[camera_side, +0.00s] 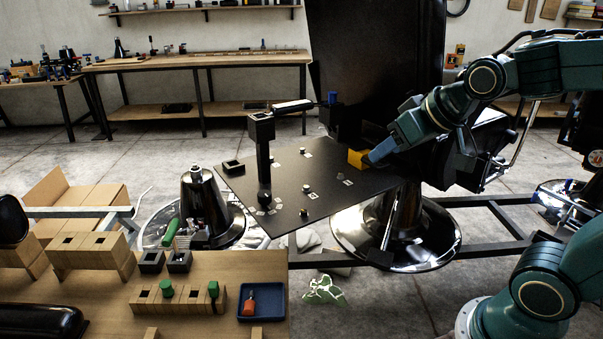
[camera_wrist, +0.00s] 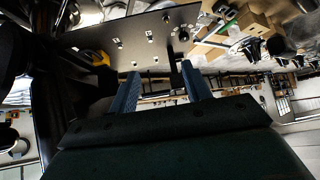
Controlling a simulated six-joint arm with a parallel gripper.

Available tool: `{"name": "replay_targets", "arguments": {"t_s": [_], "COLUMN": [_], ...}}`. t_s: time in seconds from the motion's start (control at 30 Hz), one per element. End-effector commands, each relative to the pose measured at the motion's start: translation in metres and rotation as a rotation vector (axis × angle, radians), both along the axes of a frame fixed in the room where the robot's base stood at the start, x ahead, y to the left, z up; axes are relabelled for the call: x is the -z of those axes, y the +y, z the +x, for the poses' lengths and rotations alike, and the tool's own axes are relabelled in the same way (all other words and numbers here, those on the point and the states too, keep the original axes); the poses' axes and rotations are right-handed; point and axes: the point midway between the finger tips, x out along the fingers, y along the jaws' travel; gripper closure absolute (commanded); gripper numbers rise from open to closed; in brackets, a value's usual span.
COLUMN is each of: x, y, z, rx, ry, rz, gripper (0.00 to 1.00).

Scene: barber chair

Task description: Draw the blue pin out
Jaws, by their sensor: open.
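A small blue piece (camera_side: 333,97), which looks like the blue pin's head, stands upright at the right end of a dark bar high above the black plate (camera_side: 330,185). How deep it sits is hidden. My gripper (camera_side: 372,159) is lower and to the right, and appears in front of a yellow block (camera_side: 358,158) at the plate's right edge. In the wrist view my gripper (camera_wrist: 160,82) has its two blue-grey fingers apart with nothing between them. The yellow block (camera_wrist: 101,58) shows left of them there. I cannot make out the blue pin in the wrist view.
A black post (camera_side: 263,150) rises from the plate and carries a bar with a light top (camera_side: 293,106). Several small knobs stand on the plate. A large dark chair back (camera_side: 375,70) is behind. A wooden bench (camera_side: 245,270) with blocks and a blue tray (camera_side: 276,302) is at the front left.

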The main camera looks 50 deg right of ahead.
Motion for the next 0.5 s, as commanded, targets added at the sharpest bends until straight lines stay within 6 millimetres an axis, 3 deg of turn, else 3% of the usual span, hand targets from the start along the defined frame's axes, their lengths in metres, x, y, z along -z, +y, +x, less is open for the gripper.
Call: {"name": "replay_targets", "arguments": {"t_s": [0.2, 0.5], "x": [-0.002, 0.002], "y": [-0.037, -0.093], "z": [0.062, 0.132], "rx": [0.105, 0.220], "ry": [-0.138, -0.334], "rz": [-0.026, -0.087], "gripper": [0.52, 0.52]}}
